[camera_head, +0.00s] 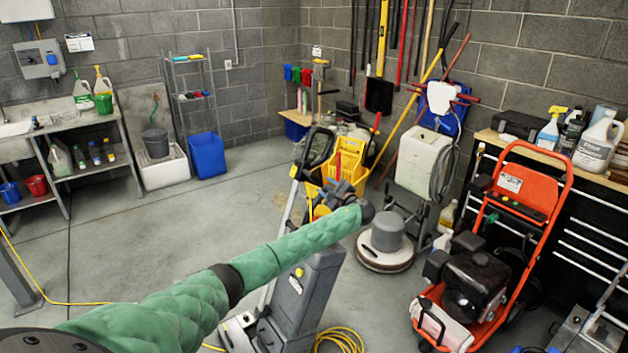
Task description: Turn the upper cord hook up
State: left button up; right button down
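A grey upright floor machine (303,296) stands in the lower middle, with a slanted pole and a dark loop handle (318,146) at its top. My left arm, in a green padded sleeve, comes in from the lower left and crosses in front of the machine. My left gripper (333,196) is a small dark shape beside the pole, below the loop handle. Its fingers are too small and dark to tell apart, and I cannot tell whether it touches anything. I cannot make out the upper cord hook; it is around there or hidden by the arm. My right gripper is not in view.
A yellow cord (341,341) lies coiled on the floor by the machine's base. A round floor polisher (386,240) and an orange pressure washer (487,262) stand to the right. A yellow mop bucket (348,160) is behind. The floor at left (150,235) is mostly clear.

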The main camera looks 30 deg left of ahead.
aim_at(315, 179)
pick_arm(q)
jog(key=p+x, duration=0.2)
jog(key=x, duration=0.4)
jog(key=shift+s+a+r+p, duration=0.1)
jog(key=shift+a+r+p, duration=0.05)
jog(key=shift+p, duration=0.25)
jog(key=shift+w+a+f, duration=0.1)
jog(key=shift+w+a, duration=0.05)
jog(key=shift+a, duration=0.25)
jog(key=shift+w+a+f, duration=0.1)
jog(key=shift+w+a, duration=0.05)
jog(key=shift+a, duration=0.25)
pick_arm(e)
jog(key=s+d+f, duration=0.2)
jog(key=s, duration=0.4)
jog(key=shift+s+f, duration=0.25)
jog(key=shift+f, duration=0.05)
pick_arm(q)
grip_shut()
